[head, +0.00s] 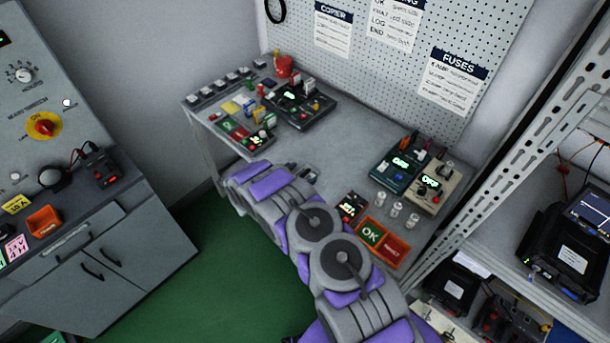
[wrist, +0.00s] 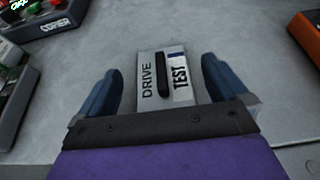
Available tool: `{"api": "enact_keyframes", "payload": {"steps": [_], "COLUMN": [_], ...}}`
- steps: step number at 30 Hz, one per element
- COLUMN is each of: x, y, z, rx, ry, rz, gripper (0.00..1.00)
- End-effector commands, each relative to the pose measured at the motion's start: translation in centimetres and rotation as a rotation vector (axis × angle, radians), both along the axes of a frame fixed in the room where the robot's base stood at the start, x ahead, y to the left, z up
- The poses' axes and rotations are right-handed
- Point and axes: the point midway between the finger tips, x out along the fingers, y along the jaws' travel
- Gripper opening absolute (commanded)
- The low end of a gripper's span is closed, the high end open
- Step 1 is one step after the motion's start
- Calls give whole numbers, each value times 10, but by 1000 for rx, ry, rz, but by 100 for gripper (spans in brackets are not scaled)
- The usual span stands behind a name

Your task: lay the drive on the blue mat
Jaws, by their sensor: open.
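The drive (wrist: 150,88) is a small pale grey block marked DRIVE and TEST, with a dark bar handle across its top. It lies on the grey bench top (head: 345,140). My gripper (wrist: 163,66) is open, with one blue finger on each side of the drive. Gaps show between the fingers and the drive. In the head view my arm covers much of the bench's near edge, and I cannot clearly make out the gripper or drive there. I see no blue mat in either view.
The copier unit (head: 302,104) stands toward the back left of the bench. The bench middle is clear. A shelf rack (head: 480,240) stands at right.

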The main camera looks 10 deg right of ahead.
Motion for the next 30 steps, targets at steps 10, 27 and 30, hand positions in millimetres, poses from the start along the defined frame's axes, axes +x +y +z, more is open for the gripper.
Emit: {"api": "enact_keyframes", "payload": {"steps": [10, 27, 30], "x": [5, 4, 4], "y": [-8, -8, -8], "z": [-5, -5, -5], "rx": [0, 1, 1], "ry": [2, 3, 3], "rz": [2, 1, 1], "gripper": [100, 46, 38]}}
